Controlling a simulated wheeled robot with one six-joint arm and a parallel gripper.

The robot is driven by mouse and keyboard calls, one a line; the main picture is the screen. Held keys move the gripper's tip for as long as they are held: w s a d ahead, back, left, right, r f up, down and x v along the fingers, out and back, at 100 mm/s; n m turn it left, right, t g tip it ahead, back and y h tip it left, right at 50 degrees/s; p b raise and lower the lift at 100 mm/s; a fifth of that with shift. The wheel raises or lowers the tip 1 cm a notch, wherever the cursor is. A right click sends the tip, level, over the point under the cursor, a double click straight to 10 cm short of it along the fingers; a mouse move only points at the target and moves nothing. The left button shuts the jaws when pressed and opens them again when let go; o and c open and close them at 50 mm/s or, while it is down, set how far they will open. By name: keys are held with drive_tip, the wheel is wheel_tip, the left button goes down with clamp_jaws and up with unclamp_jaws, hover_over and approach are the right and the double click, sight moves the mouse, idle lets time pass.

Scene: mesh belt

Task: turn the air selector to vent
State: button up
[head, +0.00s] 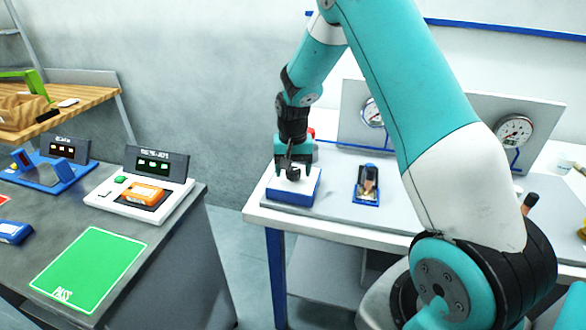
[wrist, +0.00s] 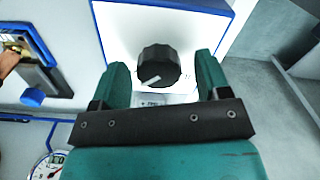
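The air selector is a black ribbed knob (wrist: 158,64) on a white-topped blue box (head: 293,191) at the near left part of the white table. In the wrist view its pale pointer mark slants to the lower left. A small label (wrist: 150,103) shows by the knob, partly hidden by my gripper and too small to read. My gripper (head: 293,163) points down over the box. In the wrist view its two teal fingers (wrist: 162,78) are spread on either side of the knob, with a visible gap on both sides.
A blue holder (head: 367,185) with an orange-brown part stands right of the box. Gauges (head: 514,131) are on a panel behind. On the left grey bench are a green PASS mat (head: 89,269) and a white tester (head: 112,203) with an orange block (head: 144,194).

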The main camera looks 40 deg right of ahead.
sight(293, 170)
wheel_tip(293, 170, up, 17)
drive_tip(key=b, duration=0.2)
drive_tip(key=shift+r+b, duration=0.2)
drive_tip(key=shift+b, duration=0.1)
drive_tip(key=shift+a, duration=0.1)
idle(0.4)
drive_tip(key=s+a+r+n+y, duration=0.1)
drive_tip(key=s+a+n+y, duration=0.2)
drive_tip(key=s+a+n, duration=0.7)
drive_tip(key=s+a, duration=0.9)
drive_tip(key=a, duration=0.1)
drive_tip(key=shift+r+n+t, duration=0.2)
drive_tip(key=shift+n+t, duration=0.1)
drive_tip(key=s+a+n, duration=0.1)
drive_tip(key=s, duration=0.2)
drive_tip(key=s+a+f+n, duration=0.1)
drive_tip(key=s, duration=0.2)
drive_tip(key=s+a+n+y, duration=0.1)
drive_tip(key=s+a, duration=0.1)
drive_tip(key=s, duration=0.1)
drive_tip(key=shift+s+f+n, duration=0.15)
drive_tip(key=shift+n, duration=0.15)
drive_tip(key=shift+c, duration=0.3)
